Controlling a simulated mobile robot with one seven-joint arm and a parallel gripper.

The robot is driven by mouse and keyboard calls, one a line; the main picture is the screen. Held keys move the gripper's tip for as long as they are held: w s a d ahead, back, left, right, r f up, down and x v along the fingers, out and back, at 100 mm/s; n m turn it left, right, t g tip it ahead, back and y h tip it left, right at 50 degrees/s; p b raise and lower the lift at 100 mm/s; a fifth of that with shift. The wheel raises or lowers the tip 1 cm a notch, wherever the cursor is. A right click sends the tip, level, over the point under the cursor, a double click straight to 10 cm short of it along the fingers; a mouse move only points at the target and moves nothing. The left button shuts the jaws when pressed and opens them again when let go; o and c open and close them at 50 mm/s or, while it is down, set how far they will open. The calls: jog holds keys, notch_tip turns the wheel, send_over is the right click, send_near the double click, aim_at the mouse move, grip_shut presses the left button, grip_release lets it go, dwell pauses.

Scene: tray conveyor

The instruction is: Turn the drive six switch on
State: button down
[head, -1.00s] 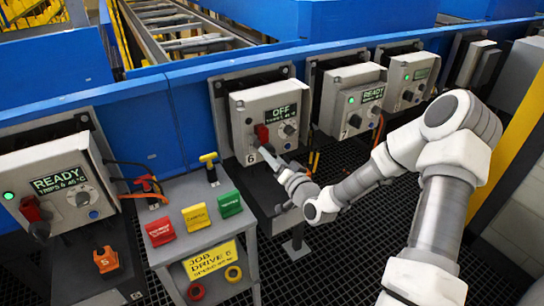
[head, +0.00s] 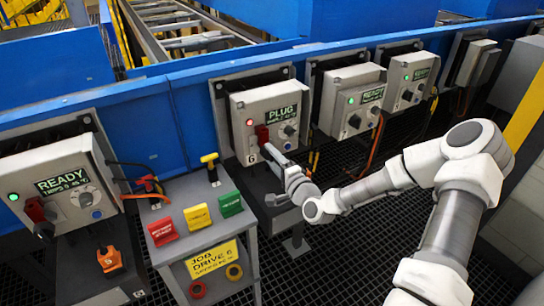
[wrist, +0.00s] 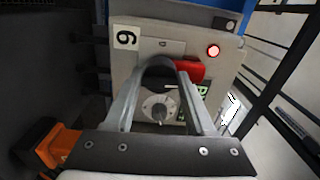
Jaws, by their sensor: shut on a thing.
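The drive six box (head: 240,103) is grey, with a "6" label at its lower left and a lit red lamp (head: 250,123). Its display (head: 285,114) reads "PLUG" on the top line. A red switch handle (head: 262,132) sits left of a round dial (head: 290,130). My gripper (head: 266,148) is at the lower end of that handle. In the wrist view my gripper (wrist: 160,76) is shut on a black part (wrist: 157,70) beside the red handle (wrist: 192,70). The fingers hide part of this contact. The dial (wrist: 158,108) shows between the fingers.
A grey stand (head: 190,190) with red, yellow and green tags stands to the left, with a "JOB DRIVE 6" sign (head: 210,259). Other drive boxes flank this one, with a "READY" box (head: 350,110) close on the right. An orange connector (wrist: 58,145) is close by my gripper.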

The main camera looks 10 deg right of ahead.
jog(key=shift+m, duration=0.4)
jog(key=shift+c, duration=1.3)
grip_release()
jog(key=shift+s, duration=0.1)
jog(key=p+v, duration=0.1)
jog(key=v, duration=1.6)
jog(key=shift+s+p, duration=0.15)
jog(key=shift+p, duration=0.15)
